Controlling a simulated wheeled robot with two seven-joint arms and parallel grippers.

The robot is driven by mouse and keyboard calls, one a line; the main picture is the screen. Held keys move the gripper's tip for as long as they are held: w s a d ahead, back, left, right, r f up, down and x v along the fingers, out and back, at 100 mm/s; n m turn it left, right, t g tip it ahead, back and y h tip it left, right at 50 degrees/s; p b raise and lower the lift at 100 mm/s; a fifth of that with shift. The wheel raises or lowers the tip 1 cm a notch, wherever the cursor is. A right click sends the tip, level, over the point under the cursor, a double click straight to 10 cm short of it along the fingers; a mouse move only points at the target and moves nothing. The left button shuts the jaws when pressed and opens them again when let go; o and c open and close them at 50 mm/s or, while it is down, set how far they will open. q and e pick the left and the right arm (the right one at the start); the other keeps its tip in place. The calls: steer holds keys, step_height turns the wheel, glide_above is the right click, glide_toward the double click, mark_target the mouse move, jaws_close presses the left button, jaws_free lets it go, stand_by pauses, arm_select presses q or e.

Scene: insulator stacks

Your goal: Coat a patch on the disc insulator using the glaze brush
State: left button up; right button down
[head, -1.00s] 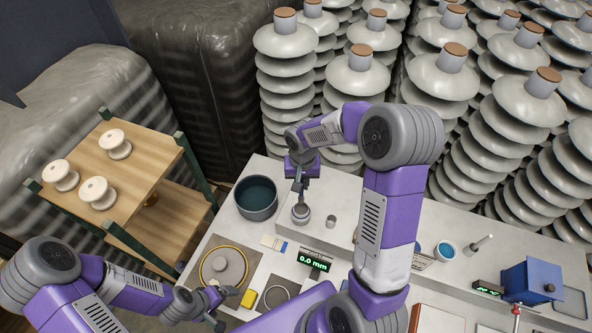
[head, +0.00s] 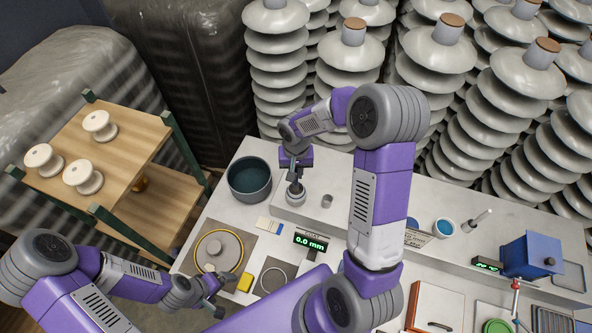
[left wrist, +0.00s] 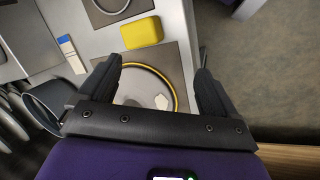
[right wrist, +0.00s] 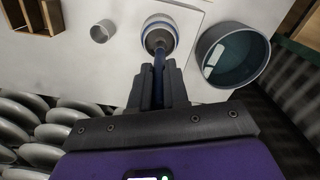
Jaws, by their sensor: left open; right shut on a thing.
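The disc insulator appears to be the pale grey round piece (head: 213,250) inside a yellow ring on a dark mat, left on the table. It shows partly in the left wrist view (left wrist: 135,92), between the fingers. My left gripper (head: 226,294) is open and empty, just in front of that mat. My right gripper (head: 295,172) is shut on the blue handle of the glaze brush (right wrist: 159,58). The brush points down into or onto a small round pale cup (head: 295,201) with a blue band. The brush's lower end is hard to make out.
A dark teal-lined pot (head: 249,180) stands left of the cup, and a small metal cylinder (head: 327,200) right of it. A yellow sponge-like block (head: 245,282) and a 0.0 mm gauge (head: 310,242) lie nearer. Tall insulator stacks (head: 352,65) stand behind the table.

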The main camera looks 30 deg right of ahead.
steer(key=shift+f+b, duration=0.55)
stand_by(0.7)
stand_by(1.5)
steer(key=shift+r, duration=0.1)
steer(key=shift+r+p, duration=2.1)
steer(key=shift+r, duration=1.35)
steer(key=shift+s+f, duration=0.1)
